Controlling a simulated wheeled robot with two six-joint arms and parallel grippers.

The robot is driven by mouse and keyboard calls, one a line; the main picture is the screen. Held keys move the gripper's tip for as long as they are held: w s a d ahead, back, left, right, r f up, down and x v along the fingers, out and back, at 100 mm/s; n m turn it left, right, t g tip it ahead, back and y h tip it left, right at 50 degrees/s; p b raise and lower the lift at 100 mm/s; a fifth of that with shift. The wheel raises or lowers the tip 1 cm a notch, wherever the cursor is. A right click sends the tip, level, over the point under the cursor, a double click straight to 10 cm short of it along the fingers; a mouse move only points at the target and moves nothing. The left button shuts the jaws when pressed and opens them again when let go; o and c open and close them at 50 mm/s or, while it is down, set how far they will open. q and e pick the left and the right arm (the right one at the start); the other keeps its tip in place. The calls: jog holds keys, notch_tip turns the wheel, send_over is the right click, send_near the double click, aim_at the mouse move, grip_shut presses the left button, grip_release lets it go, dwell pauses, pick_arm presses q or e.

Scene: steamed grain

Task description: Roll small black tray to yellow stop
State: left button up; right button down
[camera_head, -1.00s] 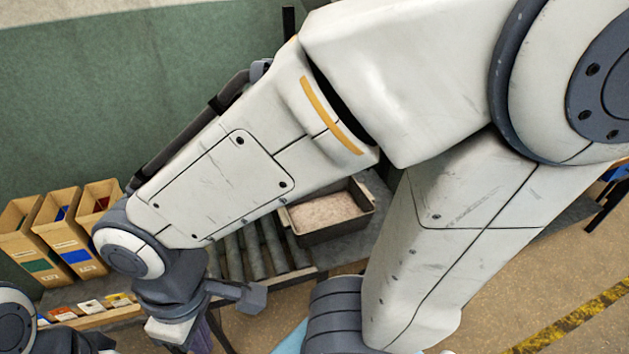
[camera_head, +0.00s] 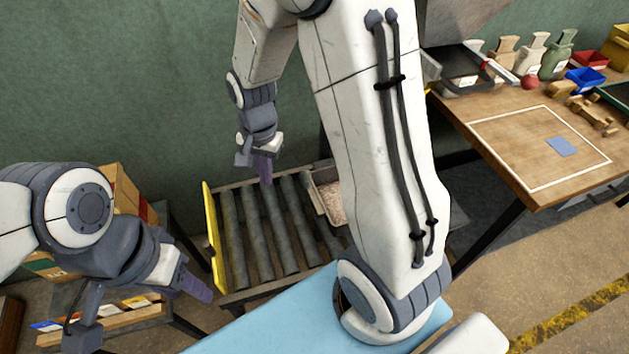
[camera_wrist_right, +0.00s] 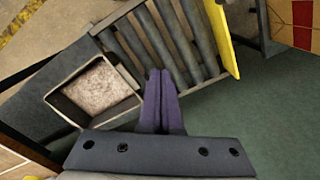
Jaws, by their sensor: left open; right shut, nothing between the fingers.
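The small black tray (camera_head: 317,199), filled with pale grain, sits at the right end of the roller conveyor, partly hidden by my right arm. It shows more fully in the right wrist view (camera_wrist_right: 66,111). The yellow stop (camera_head: 212,236) stands across the conveyor's left end; the right wrist view shows it at upper right (camera_wrist_right: 222,38). My right gripper (camera_head: 265,178) is shut and empty at the conveyor's far side, between tray and stop, nearer the tray. Contact with the tray cannot be told. My left gripper (camera_head: 194,291) is open, left of the conveyor and near the stop.
Bare rollers (camera_head: 258,228) lie between tray and stop. A wooden table (camera_head: 510,125) at right holds another dark tray (camera_head: 462,80), bottles and small bins. Cardboard bins (camera_head: 125,190) stand behind my left arm. A light blue surface (camera_head: 270,325) lies in front.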

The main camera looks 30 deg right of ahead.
jog(key=w+d+f+m, duration=0.3)
jog(key=d+f+m, duration=1)
jog(key=d, duration=0.5)
jog(key=shift+n, duration=0.5)
notch_tip(320, 180, down, 11)
jog(key=shift+s+r, duration=0.1)
jog(key=shift+s, duration=0.05)
